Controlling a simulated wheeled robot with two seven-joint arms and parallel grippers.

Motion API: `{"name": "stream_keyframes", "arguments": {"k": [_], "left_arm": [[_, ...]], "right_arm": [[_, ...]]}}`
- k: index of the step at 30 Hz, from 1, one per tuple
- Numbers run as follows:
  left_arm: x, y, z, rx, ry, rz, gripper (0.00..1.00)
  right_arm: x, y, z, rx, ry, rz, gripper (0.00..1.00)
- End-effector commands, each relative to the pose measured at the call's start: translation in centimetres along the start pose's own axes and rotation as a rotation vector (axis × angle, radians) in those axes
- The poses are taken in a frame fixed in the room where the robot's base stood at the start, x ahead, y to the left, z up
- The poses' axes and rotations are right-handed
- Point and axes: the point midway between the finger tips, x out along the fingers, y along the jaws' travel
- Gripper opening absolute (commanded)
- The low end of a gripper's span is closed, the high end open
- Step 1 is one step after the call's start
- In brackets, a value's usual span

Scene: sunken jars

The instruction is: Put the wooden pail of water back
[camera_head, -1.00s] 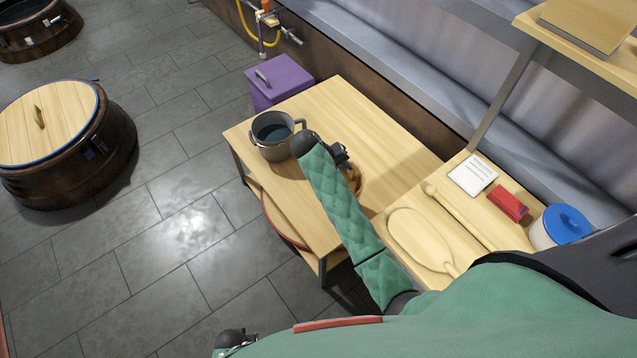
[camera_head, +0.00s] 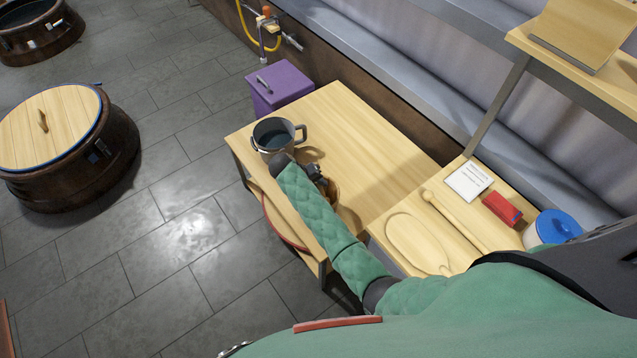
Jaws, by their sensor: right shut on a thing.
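The wooden pail (camera_head: 333,194) is a round brown vessel by the wooden table, mostly hidden behind my right sleeve. Only part of its curved side shows, and I cannot see the water in it. My right gripper (camera_head: 316,173) is shut on the pail; its fingers are largely hidden by the arm. Whether the pail touches the tabletop (camera_head: 372,150) I cannot tell. A grey metal pot (camera_head: 277,137) with dark liquid and a side handle stands upright at the table's left end, just beyond my right wrist. My left gripper is not in view.
A purple lidded box (camera_head: 279,88) stands behind the table. A lidded dark tub (camera_head: 70,165) is on the floor at left. The right counter holds a white card (camera_head: 469,182), a red item (camera_head: 503,210) and a blue-lidded jar (camera_head: 556,228). The tabletop's right part is clear.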

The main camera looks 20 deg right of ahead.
Motion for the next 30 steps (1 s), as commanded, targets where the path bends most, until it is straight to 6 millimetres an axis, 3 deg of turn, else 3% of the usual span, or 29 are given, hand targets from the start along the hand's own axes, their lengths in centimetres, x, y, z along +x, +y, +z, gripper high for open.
{"name": "stream_keyframes", "arguments": {"k": [11,12,15,25,30], "left_arm": [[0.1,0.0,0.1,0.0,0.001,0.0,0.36],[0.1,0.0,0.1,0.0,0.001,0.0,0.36],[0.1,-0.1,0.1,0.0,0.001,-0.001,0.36],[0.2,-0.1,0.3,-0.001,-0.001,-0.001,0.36],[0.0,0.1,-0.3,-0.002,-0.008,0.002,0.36]], "right_arm": [[0.3,-0.2,0.0,0.001,0.001,0.0,0.0],[0.3,-0.2,0.0,0.0,0.0,0.0,0.25],[0.3,-0.2,0.0,0.0,0.0,0.0,0.41],[0.1,-0.1,0.0,0.0,0.0,0.0,0.41],[-1.6,-0.3,0.0,0.0,0.002,-0.003,0.41]]}}
